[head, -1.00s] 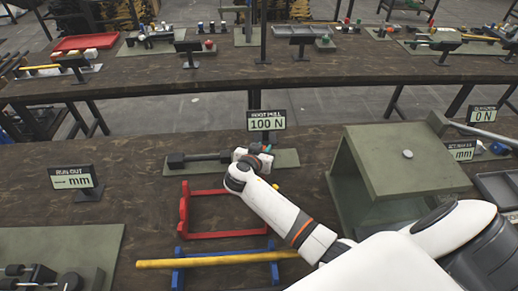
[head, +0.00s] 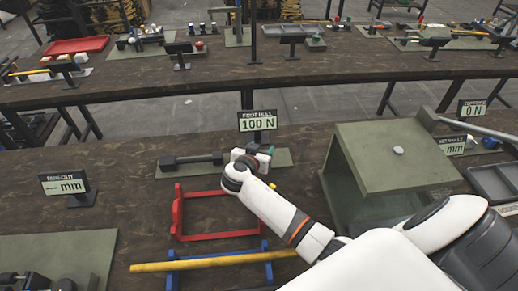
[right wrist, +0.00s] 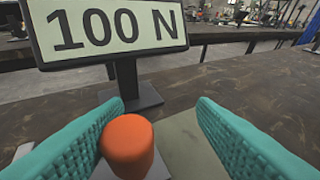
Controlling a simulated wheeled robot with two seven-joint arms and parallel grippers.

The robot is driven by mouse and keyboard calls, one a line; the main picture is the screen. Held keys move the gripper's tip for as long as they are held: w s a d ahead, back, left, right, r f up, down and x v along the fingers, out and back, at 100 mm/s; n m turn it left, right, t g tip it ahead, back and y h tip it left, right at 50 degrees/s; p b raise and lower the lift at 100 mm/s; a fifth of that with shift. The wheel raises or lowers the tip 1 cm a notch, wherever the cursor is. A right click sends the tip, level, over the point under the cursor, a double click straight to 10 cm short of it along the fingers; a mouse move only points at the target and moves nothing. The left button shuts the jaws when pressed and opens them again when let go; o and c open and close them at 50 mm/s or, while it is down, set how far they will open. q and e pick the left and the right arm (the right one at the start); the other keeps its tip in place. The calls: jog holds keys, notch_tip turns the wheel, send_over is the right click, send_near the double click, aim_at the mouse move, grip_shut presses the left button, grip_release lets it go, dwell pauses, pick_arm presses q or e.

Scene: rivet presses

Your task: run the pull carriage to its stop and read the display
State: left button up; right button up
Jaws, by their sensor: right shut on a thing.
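My right gripper (head: 266,155) is over the right part of a green plate (head: 283,158), on the near table. The carriage under the knob is mostly hidden by my gripper. A dark bar with a block (head: 190,161) lies on the plate to the left. The display (head: 257,122) behind the plate reads 100 N, also clear in the right wrist view (right wrist: 110,28). My left gripper is not in view.
A red frame (head: 178,213) and a blue stand (head: 172,277) with a yellow rod (head: 200,262) are in front. A green open box (head: 385,155) stands right of my forearm. Another display (head: 66,186) stands left. Bare table lies between that display and the plate.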

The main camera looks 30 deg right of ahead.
jog(key=shift+s+a, duration=0.2)
jog(key=shift+s, duration=0.1)
jog(key=shift+s+a+r+p, duration=0.3)
jog(key=shift+s+a+p, duration=0.05)
jog(key=shift+a+p, duration=0.15)
jog(key=shift+p+v, duration=0.4)
jog(key=shift+v, duration=0.85)
jog(key=shift+p+v, duration=0.4)
jog(key=shift+v, duration=1.8)
jog(key=shift+p+v, duration=0.8)
jog(key=shift+v, duration=1.65)
jog(key=shift+r, duration=0.15)
jog(key=shift+d, duration=0.1)
